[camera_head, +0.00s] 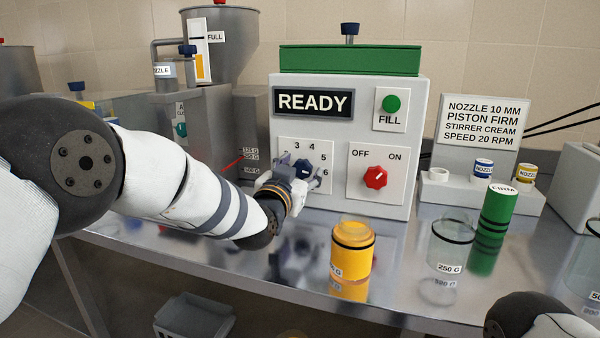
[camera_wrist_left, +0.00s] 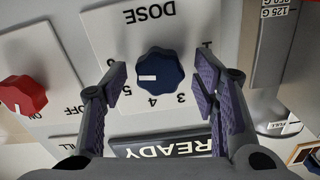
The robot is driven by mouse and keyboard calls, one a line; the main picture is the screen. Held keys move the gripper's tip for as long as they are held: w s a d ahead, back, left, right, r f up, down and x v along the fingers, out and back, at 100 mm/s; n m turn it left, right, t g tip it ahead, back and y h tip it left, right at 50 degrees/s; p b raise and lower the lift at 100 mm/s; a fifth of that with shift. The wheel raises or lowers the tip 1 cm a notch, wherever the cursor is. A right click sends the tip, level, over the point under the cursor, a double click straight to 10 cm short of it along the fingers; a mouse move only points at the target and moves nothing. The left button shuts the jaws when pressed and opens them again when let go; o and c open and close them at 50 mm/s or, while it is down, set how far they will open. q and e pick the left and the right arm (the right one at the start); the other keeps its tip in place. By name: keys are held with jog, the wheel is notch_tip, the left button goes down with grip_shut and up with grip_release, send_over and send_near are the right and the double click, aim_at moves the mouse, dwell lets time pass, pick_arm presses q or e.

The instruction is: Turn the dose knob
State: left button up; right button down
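The blue dose knob (camera_head: 303,167) is on a white numbered plate on the front of the filling machine. It shows clearly in the left wrist view (camera_wrist_left: 160,75), which sees the panel upside down. Its white mark lies on the picture's left side, towards the 5 and 6 side of the scale. My left gripper (camera_head: 300,172) is at the plate, partly covering the knob in the head view. In the left wrist view its purple-padded fingers (camera_wrist_left: 160,82) stand open on either side of the knob, with a visible gap on each side. My right gripper is out of view.
A red OFF/ON knob (camera_head: 375,177) sits right of the dose plate, below a green FILL button (camera_head: 391,103). The display (camera_head: 313,102) reads READY. A yellow cylinder (camera_head: 352,248), a clear 250 G cylinder (camera_head: 451,255) and a green FIRM cylinder (camera_head: 495,218) stand on the metal table.

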pick_arm(q)
jog(key=c, duration=1.1)
jog(key=shift+n, duration=0.3)
jog(key=n, duration=0.2)
jog(key=shift+n, duration=0.4)
jog(key=shift+f+n, duration=0.1)
jog(key=shift+n, duration=2.1)
jog(key=o, duration=1.2)
jog(key=shift+c, duration=0.2)
